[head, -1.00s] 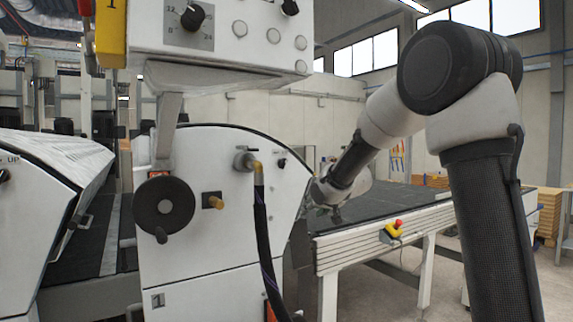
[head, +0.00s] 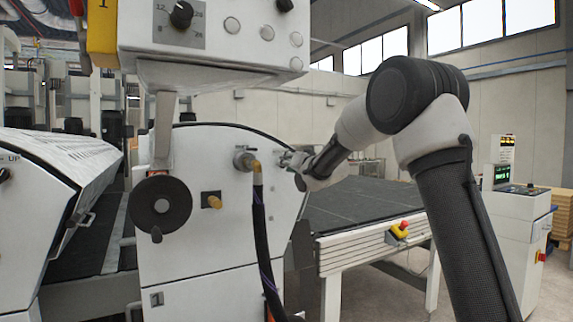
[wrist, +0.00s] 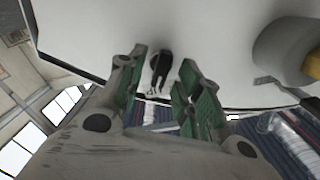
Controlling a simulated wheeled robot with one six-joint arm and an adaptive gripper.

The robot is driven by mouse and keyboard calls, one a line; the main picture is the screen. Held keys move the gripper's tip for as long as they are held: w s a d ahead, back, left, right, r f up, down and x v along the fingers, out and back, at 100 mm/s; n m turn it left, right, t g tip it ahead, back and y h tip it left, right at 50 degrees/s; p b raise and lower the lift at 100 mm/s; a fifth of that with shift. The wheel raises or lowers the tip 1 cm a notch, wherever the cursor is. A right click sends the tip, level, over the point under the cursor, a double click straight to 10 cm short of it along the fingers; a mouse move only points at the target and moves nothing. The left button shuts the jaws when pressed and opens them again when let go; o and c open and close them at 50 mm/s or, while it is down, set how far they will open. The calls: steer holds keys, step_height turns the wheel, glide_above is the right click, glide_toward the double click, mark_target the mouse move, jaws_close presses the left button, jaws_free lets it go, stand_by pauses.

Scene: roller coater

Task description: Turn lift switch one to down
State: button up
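The lift switch is a small black rotary knob (wrist: 161,66) on the white side panel (head: 218,150) of the machine section marked 1. In the wrist view it shows upper middle, with small dark marks beside it that are too small to read. My gripper (wrist: 160,78) is open, its two green-padded fingers on either side of the knob with visible gaps. The fingers look apart from the knob; the exact distance to the panel I cannot tell. In the head view my gripper (head: 287,160) is at the panel's upper right and covers the knob.
A pipe fitting with a black hose (head: 258,205) stands close left of my gripper; its grey fitting (wrist: 285,48) shows at right in the wrist view. A handwheel (head: 162,204) and brass fitting (head: 211,200) are further left. A control box (head: 215,35) hangs above. A conveyor table (head: 365,205) extends right.

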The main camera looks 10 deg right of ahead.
steer(key=shift+w+a, duration=0.2)
steer(key=shift+w, duration=0.35)
jaws_close()
